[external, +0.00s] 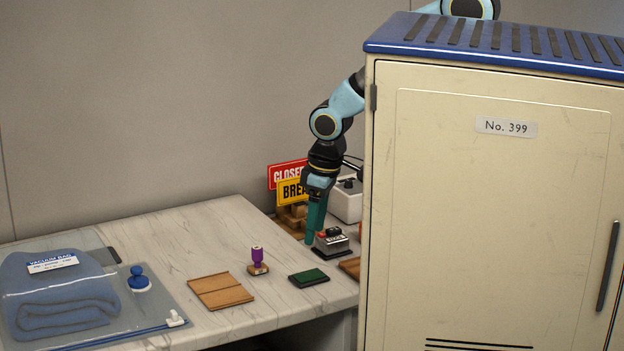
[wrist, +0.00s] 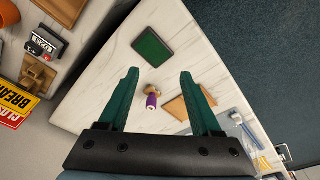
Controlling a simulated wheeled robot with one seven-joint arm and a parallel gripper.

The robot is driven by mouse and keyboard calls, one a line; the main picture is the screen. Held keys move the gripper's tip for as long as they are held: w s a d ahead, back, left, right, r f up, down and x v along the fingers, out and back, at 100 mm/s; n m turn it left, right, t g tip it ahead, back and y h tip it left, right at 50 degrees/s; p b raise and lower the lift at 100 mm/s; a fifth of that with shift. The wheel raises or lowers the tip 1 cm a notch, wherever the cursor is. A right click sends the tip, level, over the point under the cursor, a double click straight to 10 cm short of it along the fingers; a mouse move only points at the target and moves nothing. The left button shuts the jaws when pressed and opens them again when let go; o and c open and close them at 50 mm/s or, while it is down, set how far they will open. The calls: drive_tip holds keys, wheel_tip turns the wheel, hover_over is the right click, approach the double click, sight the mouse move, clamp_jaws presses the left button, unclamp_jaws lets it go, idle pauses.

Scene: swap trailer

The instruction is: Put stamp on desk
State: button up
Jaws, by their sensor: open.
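A stamp (external: 257,259) with a purple handle and a small wooden base stands upright on the pale marble desk (external: 190,235). In the wrist view the stamp (wrist: 152,100) shows between my two teal fingers and beyond them, apart from both. My gripper (external: 311,238) points down near the desk's back right part, to the right of the stamp in the external view. In the wrist view my gripper (wrist: 159,74) is open with nothing between the fingertips. A black and white device with a red part (external: 331,243) sits close beside my fingers in the external view.
A green pad (external: 309,278) and a brown wooden panel (external: 221,291) lie near the stamp. A vacuum bag (external: 60,297) covers the desk's left. A tall cabinet (external: 490,210) hides the right side. Red and yellow signs (external: 291,191) stand behind. The desk's middle back is clear.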

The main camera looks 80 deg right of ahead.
approach(255, 250)
drive_tip(key=shift+n, duration=0.3)
drive_tip(key=f+p, duration=0.1)
drive_tip(key=f, duration=0.2)
drive_tip(key=w+f, duration=0.1)
drive_tip(key=f, duration=0.3)
drive_tip(key=f+p, duration=0.1)
drive_tip(key=f, duration=0.2)
drive_tip(key=shift+w+f+p, duration=0.2)
drive_tip(key=shift+f+p, duration=0.1)
drive_tip(key=shift+f, duration=0.05)
drive_tip(key=shift+c, duration=0.2)
clamp_jaws()
